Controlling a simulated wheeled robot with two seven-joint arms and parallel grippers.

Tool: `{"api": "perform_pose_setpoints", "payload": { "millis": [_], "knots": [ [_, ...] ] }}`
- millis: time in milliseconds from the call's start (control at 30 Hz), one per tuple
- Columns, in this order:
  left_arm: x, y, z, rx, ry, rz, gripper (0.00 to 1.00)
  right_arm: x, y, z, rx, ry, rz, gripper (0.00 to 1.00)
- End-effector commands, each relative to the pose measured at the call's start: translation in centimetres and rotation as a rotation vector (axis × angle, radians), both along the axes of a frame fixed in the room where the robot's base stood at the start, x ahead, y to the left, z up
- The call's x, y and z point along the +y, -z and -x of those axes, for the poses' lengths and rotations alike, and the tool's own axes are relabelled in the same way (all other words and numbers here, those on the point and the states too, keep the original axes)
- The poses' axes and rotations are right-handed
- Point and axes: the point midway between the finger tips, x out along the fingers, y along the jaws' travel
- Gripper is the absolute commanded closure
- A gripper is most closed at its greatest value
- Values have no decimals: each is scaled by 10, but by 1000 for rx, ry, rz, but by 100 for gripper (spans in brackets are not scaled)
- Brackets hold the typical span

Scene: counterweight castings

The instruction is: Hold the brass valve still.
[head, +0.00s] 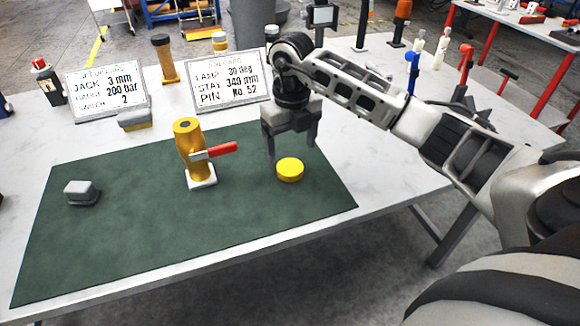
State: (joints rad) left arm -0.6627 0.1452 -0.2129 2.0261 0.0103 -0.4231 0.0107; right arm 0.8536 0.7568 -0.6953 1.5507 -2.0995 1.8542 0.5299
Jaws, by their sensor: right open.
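The brass valve (186,143) stands upright on a small white base on the green mat (110,235). Its red lever (222,150) points to the right. My right gripper (291,155) is open, with its fingers pointing down, to the right of the valve and apart from it. Its fingers are above and close behind a yellow disc (290,169) lying on the mat; I cannot tell whether they touch it. My left gripper is not in view.
A grey block (82,192) lies on the mat's left side. Two printed cards (107,90) (228,79) stand behind the mat, with a brush-like block (134,119) before the left one. Bottles and tools line the table's back. The mat's front is clear.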

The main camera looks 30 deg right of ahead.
Motion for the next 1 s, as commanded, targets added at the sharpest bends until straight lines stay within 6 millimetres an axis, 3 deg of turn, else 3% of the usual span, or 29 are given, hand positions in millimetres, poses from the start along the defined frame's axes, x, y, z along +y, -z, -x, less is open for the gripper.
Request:
{"api": "perform_pose_setpoints", "payload": {
  "millis": [333,700,1000],
  "knots": [
    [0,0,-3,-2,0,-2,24,1,4,0,3,0,-1,20],
    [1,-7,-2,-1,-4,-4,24,3,51,-3,3,0,0,20],
    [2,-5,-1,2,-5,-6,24,3,53,-4,0,-1,0,20]
  ]
}}
